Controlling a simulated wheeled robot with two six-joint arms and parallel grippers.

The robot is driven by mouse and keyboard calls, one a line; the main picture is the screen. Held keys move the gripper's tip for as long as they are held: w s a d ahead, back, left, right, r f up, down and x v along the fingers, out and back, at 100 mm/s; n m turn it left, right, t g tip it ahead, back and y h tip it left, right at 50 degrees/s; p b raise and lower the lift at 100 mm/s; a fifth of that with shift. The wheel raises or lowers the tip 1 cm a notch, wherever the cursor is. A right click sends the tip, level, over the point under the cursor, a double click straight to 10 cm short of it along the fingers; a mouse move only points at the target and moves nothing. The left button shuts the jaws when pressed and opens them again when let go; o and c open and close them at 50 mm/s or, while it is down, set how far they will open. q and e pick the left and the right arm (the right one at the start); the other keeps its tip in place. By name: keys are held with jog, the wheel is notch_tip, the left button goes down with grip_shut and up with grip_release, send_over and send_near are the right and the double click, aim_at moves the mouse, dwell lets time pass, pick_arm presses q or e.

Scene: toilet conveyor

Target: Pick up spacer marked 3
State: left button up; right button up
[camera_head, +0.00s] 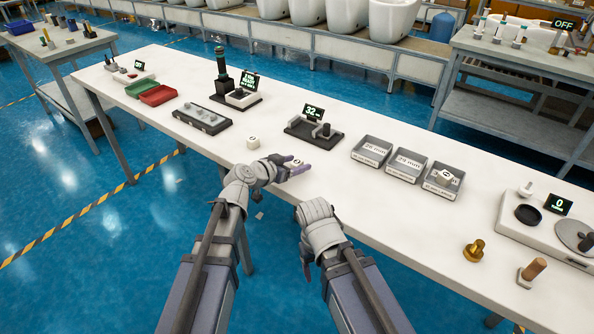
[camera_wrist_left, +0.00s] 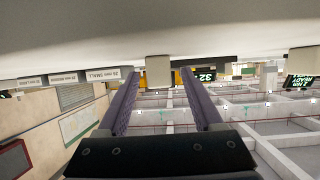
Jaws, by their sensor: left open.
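A small white spacer (camera_head: 294,162) with a dark mark on top sits on the white table at my left gripper (camera_head: 291,169). The mark is too small to read. In the left wrist view the pale block (camera_wrist_left: 159,72) stands between the tips of the open left gripper (camera_wrist_left: 160,85), with a gap on each side. A second white spacer (camera_head: 253,142) sits behind and left of the gripper, its mark also unclear. A third spacer (camera_head: 447,177) lies in the rightmost grey bin.
Grey bins (camera_head: 371,150) labelled by size stand to the right. A gauge with a "32" display (camera_head: 313,112) stands behind. A grey tray (camera_head: 202,117) lies left, a brass piece (camera_head: 474,250) right. The table between gauge and gripper is clear.

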pick_arm(q)
jog(key=shift+c, duration=0.3)
jog(key=shift+d, duration=0.1)
grip_shut()
